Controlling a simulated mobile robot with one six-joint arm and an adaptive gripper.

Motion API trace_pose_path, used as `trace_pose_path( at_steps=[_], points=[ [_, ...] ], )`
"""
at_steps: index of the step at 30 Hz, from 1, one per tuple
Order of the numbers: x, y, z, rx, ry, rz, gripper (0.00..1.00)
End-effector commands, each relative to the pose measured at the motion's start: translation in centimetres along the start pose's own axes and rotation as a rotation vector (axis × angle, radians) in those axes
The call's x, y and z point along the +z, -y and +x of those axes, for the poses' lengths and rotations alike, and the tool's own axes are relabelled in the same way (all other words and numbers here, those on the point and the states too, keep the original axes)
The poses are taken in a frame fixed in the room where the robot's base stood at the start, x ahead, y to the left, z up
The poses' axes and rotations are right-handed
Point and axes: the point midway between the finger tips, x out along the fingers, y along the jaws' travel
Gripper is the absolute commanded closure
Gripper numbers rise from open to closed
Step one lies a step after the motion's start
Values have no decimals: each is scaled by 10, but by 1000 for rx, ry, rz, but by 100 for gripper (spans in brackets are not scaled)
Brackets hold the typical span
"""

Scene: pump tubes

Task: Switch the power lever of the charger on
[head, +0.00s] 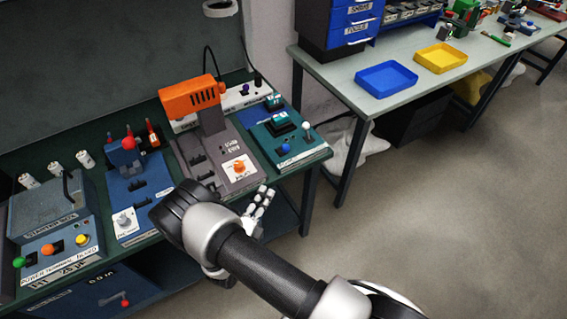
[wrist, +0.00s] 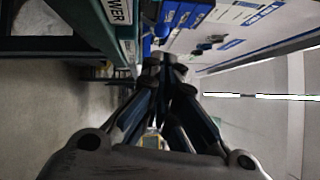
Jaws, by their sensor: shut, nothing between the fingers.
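The charger appears to be the teal unit (head: 315,150) at the right end of the bench, with teal battery-like blocks on top. On it are a short lever with a white knob (head: 307,129) and a blue knob (head: 285,148). Its teal front with a label reading "WER" (wrist: 119,12) shows at the top of the wrist view. My gripper (head: 266,191) is in front of the bench edge, left of and below the charger, apart from the lever. Its fingers (wrist: 165,62) are shut and empty. The lever cannot be made out in the wrist view.
Left of the charger stand a grey unit with an orange head (head: 190,97), a blue unit with a red lever (head: 128,142) and a starter box (head: 50,210). A second table with a blue tray (head: 386,80) and a yellow tray (head: 440,58) stands right.

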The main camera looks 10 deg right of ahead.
Motion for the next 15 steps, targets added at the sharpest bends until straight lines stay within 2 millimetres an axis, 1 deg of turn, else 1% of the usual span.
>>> trace_pose_path(
  at_steps=[10,13,15],
  points=[
    [0,0,1,0,1,-1,100],
    [0,-1,7,0,-1,0,100],
    [-1,-1,15,-1,-3,1,100]
  ],
)
